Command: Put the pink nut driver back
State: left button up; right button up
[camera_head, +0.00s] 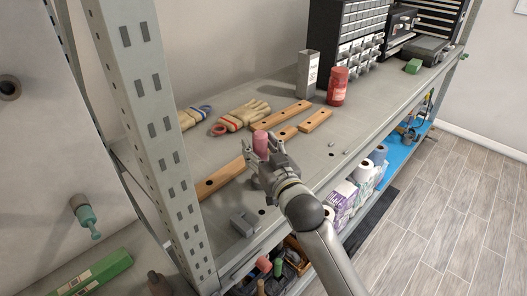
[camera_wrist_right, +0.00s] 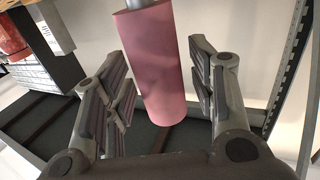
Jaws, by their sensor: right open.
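The pink nut driver (camera_head: 260,145) stands roughly upright by the wooden holed strips (camera_head: 228,176) on the shelf top. My right gripper (camera_head: 265,158) is at its handle. In the right wrist view the pink handle (camera_wrist_right: 158,75) lies between the spread fingers of my right gripper (camera_wrist_right: 160,92), with gaps on both sides. A bit of its metal shank shows at the top edge. Its far end and whether it sits in a hole are hidden. My left gripper is not in view.
A red can (camera_head: 337,87) and a grey box (camera_head: 307,73) stand behind. Work gloves (camera_head: 243,116) lie at the back left. A grey block (camera_head: 244,223) is near the front edge. A perforated rack post (camera_head: 160,130) rises at left. The shelf right of the strips is mostly clear.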

jog(key=shift+s+d, duration=0.2)
jog(key=shift+s, duration=0.3)
jog(key=b+v, duration=0.2)
jog(key=v, duration=0.9)
